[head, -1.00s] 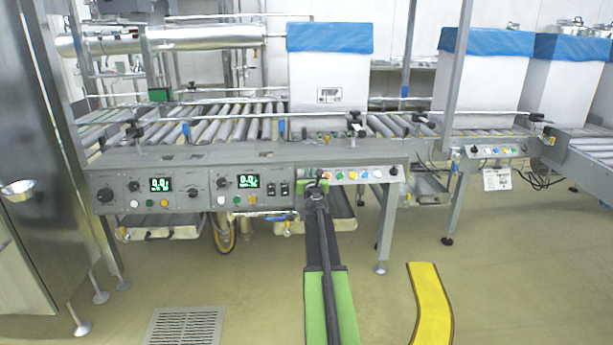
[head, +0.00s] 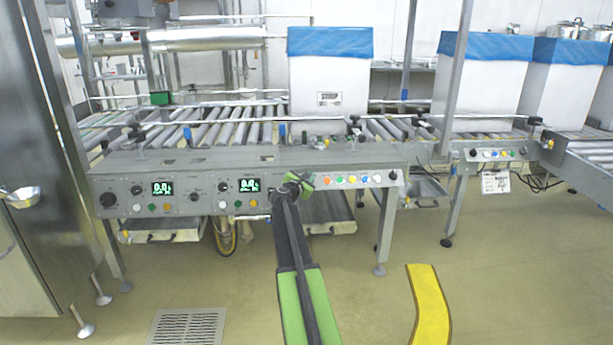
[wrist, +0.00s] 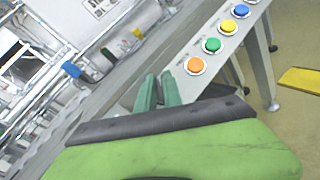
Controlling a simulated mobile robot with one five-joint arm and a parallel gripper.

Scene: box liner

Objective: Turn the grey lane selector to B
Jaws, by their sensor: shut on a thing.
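My gripper (head: 298,182) is at the front panel of the conveyor, just left of the row of coloured buttons. In the wrist view its two green fingers (wrist: 158,92) are close together against the panel, left of the orange button. They are shut on the grey lane selector, which the fingers and my wrist hide almost fully. I cannot read which letter it points to.
The control panel (head: 150,200) has black knobs, two green displays and small buttons left of my gripper. Coloured buttons (head: 350,180) run to its right; the orange button (wrist: 195,65) is nearest. A white box (head: 328,85) with a blue liner stands on the rollers.

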